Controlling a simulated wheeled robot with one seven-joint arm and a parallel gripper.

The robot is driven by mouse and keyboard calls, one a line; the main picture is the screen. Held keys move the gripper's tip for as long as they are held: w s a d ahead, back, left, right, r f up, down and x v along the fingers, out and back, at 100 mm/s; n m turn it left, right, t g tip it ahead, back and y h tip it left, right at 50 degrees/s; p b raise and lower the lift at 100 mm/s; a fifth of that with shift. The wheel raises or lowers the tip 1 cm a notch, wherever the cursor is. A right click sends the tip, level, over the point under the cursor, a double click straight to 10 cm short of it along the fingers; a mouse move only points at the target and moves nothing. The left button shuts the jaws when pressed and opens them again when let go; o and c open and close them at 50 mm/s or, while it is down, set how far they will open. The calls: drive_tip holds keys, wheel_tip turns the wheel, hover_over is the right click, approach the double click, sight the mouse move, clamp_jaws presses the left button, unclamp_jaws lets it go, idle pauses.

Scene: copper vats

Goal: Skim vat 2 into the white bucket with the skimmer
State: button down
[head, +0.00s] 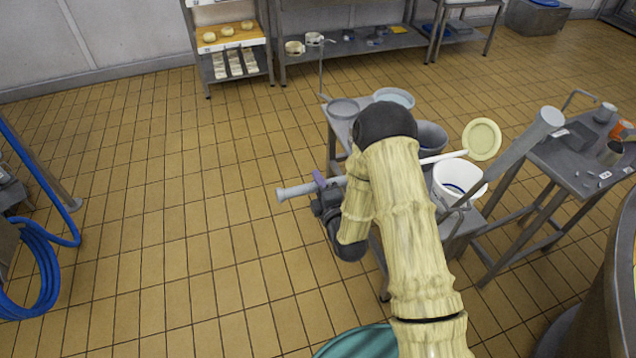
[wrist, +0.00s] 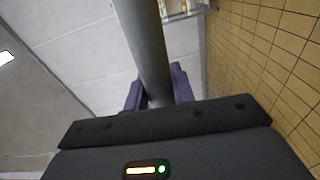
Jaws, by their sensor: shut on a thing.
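My gripper (head: 322,186) is at the left of my arm, its purple fingers shut on the handle of the skimmer (head: 296,191). In the wrist view the grey handle (wrist: 147,45) runs up between the purple fingers (wrist: 159,88). The skimmer lies across behind my arm, its pale round disc (head: 482,138) out to the right, above and just beyond the white bucket (head: 444,188). The bucket stands on a grey cart, with a blue ring shape inside. A curved metal wall (head: 622,270) at the right edge may be a vat; no number shows, so I cannot tell which.
The cart also holds grey bowls or pots (head: 343,107). A thick grey tube (head: 515,150) slants beside the bucket. A side table (head: 572,158) with small items stands right. A teal round thing (head: 352,343) is at the bottom. Blue hose (head: 40,262) hangs left. Open floor lies left.

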drive_tip(key=d+m+t+h+p, duration=0.1)
drive_tip(key=d+m+h+p, duration=0.3)
drive_tip(key=d, duration=1.3)
drive_tip(key=f+h+p, duration=0.1)
drive_tip(key=h+p, duration=0.2)
drive_tip(key=p, duration=0.3)
drive_tip(key=shift+d+m+p, duration=0.25)
drive_tip(key=shift+m+p, duration=0.05)
drive_tip(key=shift+p, duration=0.1)
drive_tip(key=shift+w+r, duration=0.1)
